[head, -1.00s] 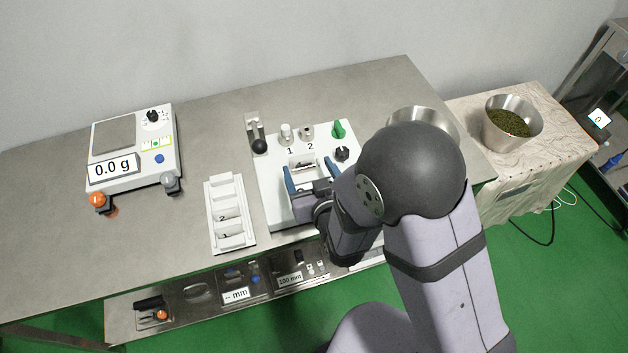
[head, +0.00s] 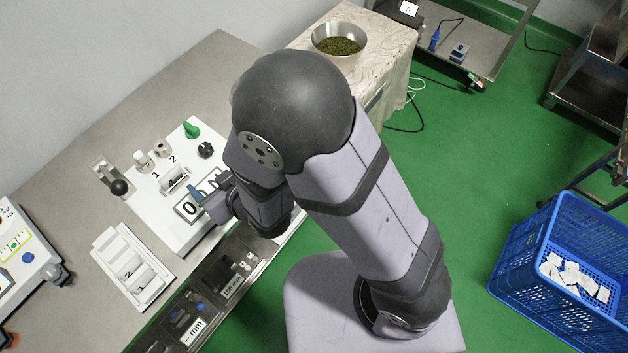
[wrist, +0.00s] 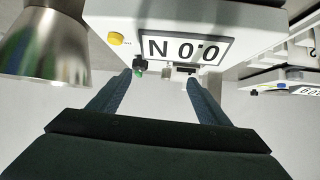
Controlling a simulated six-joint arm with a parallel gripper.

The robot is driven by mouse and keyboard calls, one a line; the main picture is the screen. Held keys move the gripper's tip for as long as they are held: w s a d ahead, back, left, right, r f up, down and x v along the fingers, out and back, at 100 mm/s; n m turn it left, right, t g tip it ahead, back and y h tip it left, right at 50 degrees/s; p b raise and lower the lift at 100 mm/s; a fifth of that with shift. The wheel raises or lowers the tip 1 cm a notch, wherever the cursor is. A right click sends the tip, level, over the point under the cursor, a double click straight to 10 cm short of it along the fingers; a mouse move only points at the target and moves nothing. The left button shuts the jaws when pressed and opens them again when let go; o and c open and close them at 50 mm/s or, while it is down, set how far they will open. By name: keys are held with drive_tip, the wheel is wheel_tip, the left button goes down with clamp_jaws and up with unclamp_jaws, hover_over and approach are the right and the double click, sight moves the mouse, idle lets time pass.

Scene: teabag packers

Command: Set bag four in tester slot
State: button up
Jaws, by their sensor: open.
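The white tester (head: 160,215) stands on the bench, with knobs and a small slot holder (head: 173,180) on top. Something small and dark shows at the slot; I cannot tell whether a bag is in it. My gripper (head: 210,196) is at the tester's front by its display, partly hidden by my arm. In the wrist view my gripper (wrist: 158,78) has its two blue fingers spread with nothing seen between them. A white rack (head: 110,240) left of the tester holds white bags numbered 1 and 2. I cannot make out bag four.
A scale (head: 20,255) is at the left edge. A metal bowl of green leaves (head: 338,42) sits on a cloth-covered table. A blue crate (head: 520,250) with several white packets is on the floor right.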

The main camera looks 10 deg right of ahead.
drive_tip(key=w+d+m+g+h, duration=0.2)
drive_tip(key=w+d+m+h, duration=0.15)
drive_tip(key=d, duration=0.75)
drive_tip(key=s+d+r+m+g+h, duration=0.1)
drive_tip(key=s+d+m+g+h, duration=0.1)
drive_tip(key=s+d, duration=0.4)
drive_tip(key=s+d+r+m+g+h, duration=0.1)
drive_tip(key=s+d+g, duration=0.4)
drive_tip(key=d, duration=0.9)
drive_tip(key=shift+s+r+m+h, duration=0.35)
drive_tip(key=shift+s+r, duration=0.1)
drive_tip(key=shift+s, duration=0.6)
